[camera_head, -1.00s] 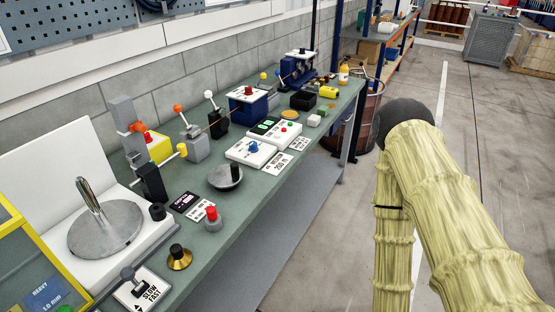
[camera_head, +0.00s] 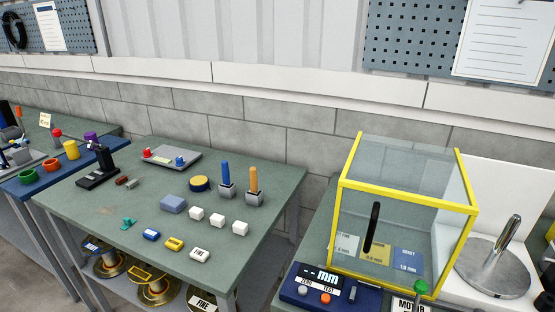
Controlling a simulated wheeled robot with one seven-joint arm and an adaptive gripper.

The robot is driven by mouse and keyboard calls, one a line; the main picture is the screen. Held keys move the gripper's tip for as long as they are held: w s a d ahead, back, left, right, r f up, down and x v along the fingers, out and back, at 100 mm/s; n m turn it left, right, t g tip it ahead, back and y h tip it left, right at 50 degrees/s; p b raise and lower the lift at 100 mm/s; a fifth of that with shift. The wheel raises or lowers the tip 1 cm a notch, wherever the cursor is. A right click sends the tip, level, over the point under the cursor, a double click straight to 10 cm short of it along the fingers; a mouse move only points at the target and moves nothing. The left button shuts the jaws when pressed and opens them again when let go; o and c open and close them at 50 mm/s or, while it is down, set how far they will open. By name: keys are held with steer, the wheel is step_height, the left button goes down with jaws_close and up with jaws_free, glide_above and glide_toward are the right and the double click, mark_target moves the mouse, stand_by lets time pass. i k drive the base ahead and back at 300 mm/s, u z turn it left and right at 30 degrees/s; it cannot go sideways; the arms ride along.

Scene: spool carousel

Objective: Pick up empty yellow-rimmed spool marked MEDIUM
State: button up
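Several gold-coloured spools rest on the shelf under the middle table, partly hidden by its top and legs. One near the middle (camera_head: 157,293) has a yellow tag; its lettering is too small to read. Another to its left (camera_head: 108,267) has a blue tag. A third to the right (camera_head: 203,303) has a white tag reading FINE and is cut off by the lower edge. I cannot tell which spools are empty. My gripper is not in view.
The green table (camera_head: 100,208) holds blocks, two handled tools and small coloured tags. A yellow-framed clear box (camera_head: 408,215) stands on the right bench, near a blue mm gauge (camera_head: 322,288) and a metal turntable (camera_head: 493,272). A narrow gap separates the tables.

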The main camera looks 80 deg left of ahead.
mark_target(157, 288)
steer(key=k, duration=0.2)
steer(key=z, duration=1.1)
steer(key=i, duration=0.85)
steer(key=u, duration=5.1)
steer(key=i, duration=0.5)
steer(key=u, duration=0.05)
